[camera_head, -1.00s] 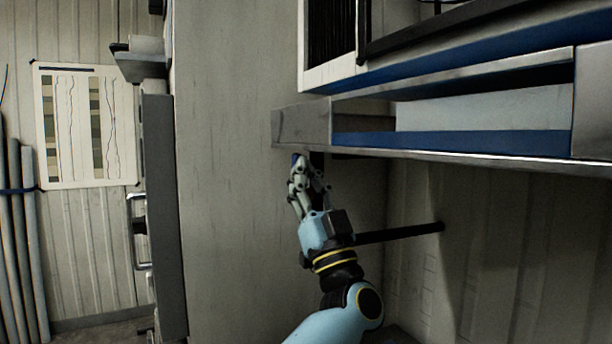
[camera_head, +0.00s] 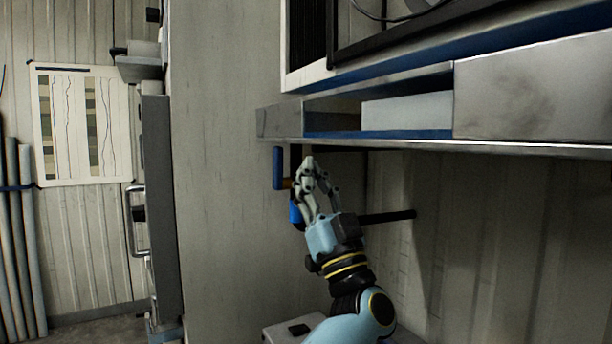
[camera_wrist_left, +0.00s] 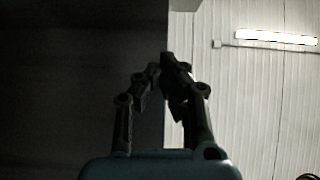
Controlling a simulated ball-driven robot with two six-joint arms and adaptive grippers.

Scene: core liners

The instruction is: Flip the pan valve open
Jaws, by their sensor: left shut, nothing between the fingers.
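A blue valve handle (camera_head: 278,168) with a short brass-coloured stem (camera_head: 287,184) hangs under the left end of the metal pan (camera_head: 278,122). A second blue part (camera_head: 296,213) shows lower down, partly hidden behind my left gripper (camera_head: 309,162). My left gripper points up just right of the blue handle, below the pan, its fingers shut with nothing between them. Whether it touches the valve cannot be told. In the left wrist view my fingers (camera_wrist_left: 163,72) come together against a dark surface and pale wall; no valve is discernible there. My right gripper is not in view.
A black bar (camera_head: 390,217) sticks out behind my left wrist. The pan's long metal edge runs above it to the right. A grey panel (camera_head: 225,230) stands to the left, and a grey box (camera_head: 288,330) is low near my arm. A ceiling light (camera_wrist_left: 275,37) shows in the wrist view.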

